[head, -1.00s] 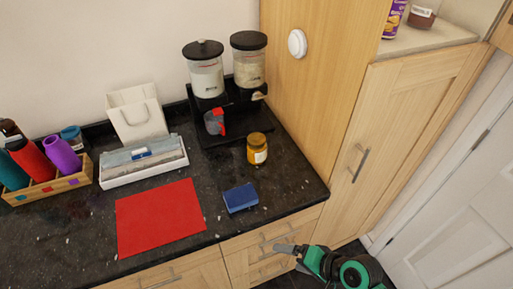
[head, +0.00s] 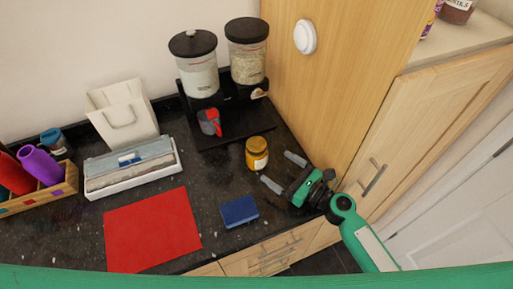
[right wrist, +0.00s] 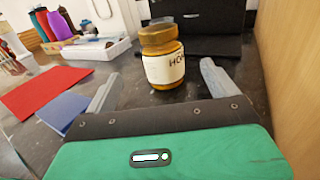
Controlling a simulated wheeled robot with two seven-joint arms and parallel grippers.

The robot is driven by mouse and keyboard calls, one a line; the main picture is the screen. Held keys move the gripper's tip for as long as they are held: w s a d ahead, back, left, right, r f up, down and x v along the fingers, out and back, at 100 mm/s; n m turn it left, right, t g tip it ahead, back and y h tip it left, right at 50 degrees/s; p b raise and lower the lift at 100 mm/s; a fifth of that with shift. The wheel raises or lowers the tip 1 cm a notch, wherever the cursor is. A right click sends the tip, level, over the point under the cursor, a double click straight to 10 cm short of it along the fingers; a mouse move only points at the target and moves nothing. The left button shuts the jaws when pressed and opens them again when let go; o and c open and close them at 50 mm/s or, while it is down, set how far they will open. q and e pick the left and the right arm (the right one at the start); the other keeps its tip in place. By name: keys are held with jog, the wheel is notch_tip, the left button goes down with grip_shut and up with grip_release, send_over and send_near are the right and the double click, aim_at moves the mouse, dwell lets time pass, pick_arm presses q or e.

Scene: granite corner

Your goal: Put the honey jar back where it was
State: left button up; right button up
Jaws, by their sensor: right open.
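The honey jar (head: 257,153) is a small amber jar with a yellow lid and a white label. It stands upright on the dark granite counter, in front of the black dispenser stand. It also shows in the right wrist view (right wrist: 163,60), straight ahead. My right gripper (head: 283,170) is open and empty, just to the right of and in front of the jar. In the right wrist view its two fingers (right wrist: 160,85) lie one on each side of the jar's line, with the jar a little beyond them. My left gripper is not in view.
A blue sponge-like block (head: 239,211) and a red mat (head: 152,230) lie left of the jar. The dispenser stand (head: 235,130) with a red-handled cup (head: 209,122) is behind. A tall wooden cabinet (head: 340,80) closes off the right side.

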aim_at(265, 157)
jog(key=p+x, duration=0.1)
jog(key=x, duration=0.5)
jog(key=shift+w, duration=0.15)
jog(key=shift+w+a+r+p, duration=0.15)
jog(key=shift+w+a+p, duration=0.05)
jog(key=shift+a+p, duration=0.2)
jog(key=p+x, duration=0.1)
jog(key=x, duration=0.2)
jog(key=shift+w, duration=0.2)
jog(key=shift+w+a+p, duration=0.35)
jog(key=shift+a, duration=0.15)
jog(key=c, duration=1.5)
jog(key=shift+o, duration=0.2)
jog(key=shift+r, duration=0.1)
